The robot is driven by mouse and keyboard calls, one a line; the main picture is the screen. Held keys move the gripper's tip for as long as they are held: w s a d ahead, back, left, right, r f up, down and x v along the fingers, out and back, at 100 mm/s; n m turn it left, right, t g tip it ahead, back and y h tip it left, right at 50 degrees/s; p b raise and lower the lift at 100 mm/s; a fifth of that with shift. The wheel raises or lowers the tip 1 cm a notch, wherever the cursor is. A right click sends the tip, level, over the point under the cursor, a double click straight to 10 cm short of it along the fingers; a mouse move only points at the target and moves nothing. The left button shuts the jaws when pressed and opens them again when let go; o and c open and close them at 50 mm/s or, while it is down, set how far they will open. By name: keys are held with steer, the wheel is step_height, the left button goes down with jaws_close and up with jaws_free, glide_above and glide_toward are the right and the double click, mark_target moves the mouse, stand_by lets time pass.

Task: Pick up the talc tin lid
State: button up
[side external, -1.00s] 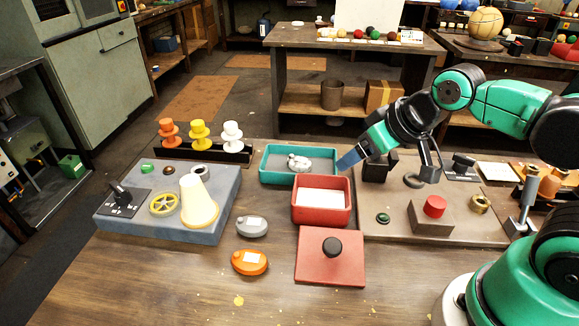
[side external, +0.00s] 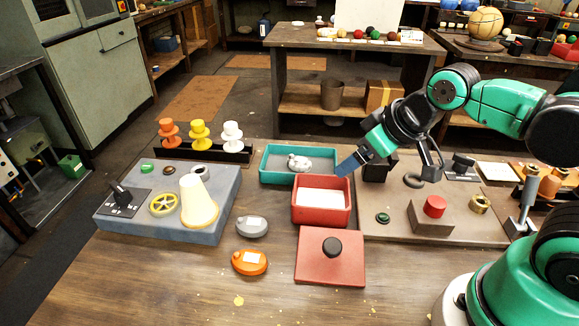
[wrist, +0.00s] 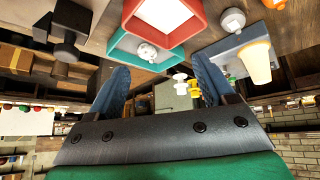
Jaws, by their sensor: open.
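The talc tin lid is a flat red square (side external: 312,270) with a black round knob (side external: 332,246). It lies on the wooden table in front of the red tin (side external: 320,217), which is open and holds white powder. My gripper (side external: 346,166) has blue fingers and hangs above the back right corner of the red tin, behind and above the lid. In the wrist view my gripper (wrist: 163,78) has its fingers spread with nothing between them. The red tin (wrist: 195,15) shows at the top of that view; the lid is not visible there.
A teal tray (side external: 273,176) holding a pale object stands behind the red tin. Grey (side external: 252,227) and orange (side external: 250,263) oval objects lie left of the lid. A blue-grey block (side external: 215,219) with a cone is farther left; a brown board (side external: 385,237) is at right. The table front is clear.

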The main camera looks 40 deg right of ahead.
mark_target(332, 243)
steer(key=s+a+f+n+g, duration=0.1)
steer(key=a+n+g, duration=0.1)
steer(key=n, duration=0.5)
steer(key=a+f+n+g, duration=0.2)
steer(key=n, duration=0.6)
steer(key=s+a+f+n+g, duration=0.1)
steer(key=a+f+n+g, duration=0.1)
steer(key=n, duration=0.6)
steer(key=shift+s+a+f, duration=0.25)
steer(key=shift+s+a, duration=0.05)
steer(key=shift+a, duration=0.2)
steer(key=shift+s+a+f+n+g, duration=0.15)
steer(key=shift+n+g, duration=0.05)
steer(key=shift+n, duration=0.4)
steer(key=shift+s+a+f+n+g, duration=0.1)
steer(key=shift+f+n+g, duration=0.1)
steer(key=shift+n, duration=0.4)
steer(key=shift+f, duration=2.75)
jaws_close()
